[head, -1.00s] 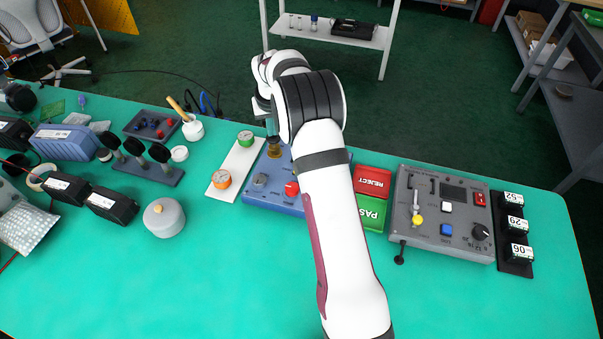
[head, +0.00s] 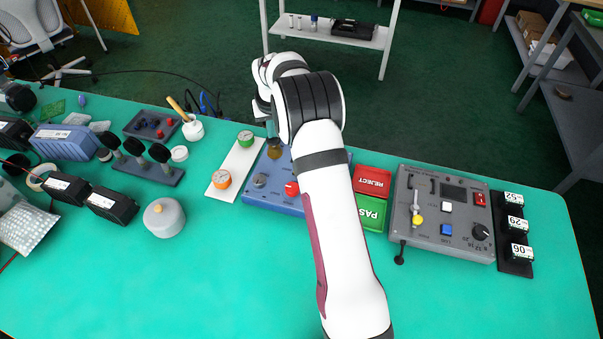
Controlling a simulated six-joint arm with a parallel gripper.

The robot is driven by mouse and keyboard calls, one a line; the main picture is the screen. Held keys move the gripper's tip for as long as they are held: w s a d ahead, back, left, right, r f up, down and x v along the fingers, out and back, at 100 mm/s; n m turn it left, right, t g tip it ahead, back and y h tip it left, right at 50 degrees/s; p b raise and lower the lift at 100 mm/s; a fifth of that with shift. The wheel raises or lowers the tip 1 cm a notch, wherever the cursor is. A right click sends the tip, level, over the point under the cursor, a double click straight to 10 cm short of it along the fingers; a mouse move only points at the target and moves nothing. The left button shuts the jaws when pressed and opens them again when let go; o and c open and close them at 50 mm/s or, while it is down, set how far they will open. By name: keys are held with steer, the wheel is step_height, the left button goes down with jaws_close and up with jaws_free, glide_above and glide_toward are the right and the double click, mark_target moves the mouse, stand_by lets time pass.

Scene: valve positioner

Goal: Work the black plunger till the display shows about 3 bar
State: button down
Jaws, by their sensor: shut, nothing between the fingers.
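The blue valve unit (head: 262,197) sits mid-table, partly behind my arm. It shows a grey knob (head: 260,180), a red knob (head: 291,188) and a round brass-coloured part (head: 274,152) at its back left. My gripper (head: 272,131) is shut and empty, pointing down just above the brass part. Whether it touches anything there I cannot tell. I cannot make out the black plunger on the unit; my gripper and arm cover much of that area. The unit's display is not visible, so no bar reading can be seen.
A white strip (head: 232,172) with green and orange round pieces lies to the left. Red REJECT (head: 373,181) and green PASS (head: 371,212) trays and a grey control box (head: 440,244) stand to the right. The front of the table is clear.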

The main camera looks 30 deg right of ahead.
steer(key=shift+f, duration=0.55)
stand_by(0.6)
steer(key=shift+r, duration=1.6)
step_height(320, 180, up, 5)
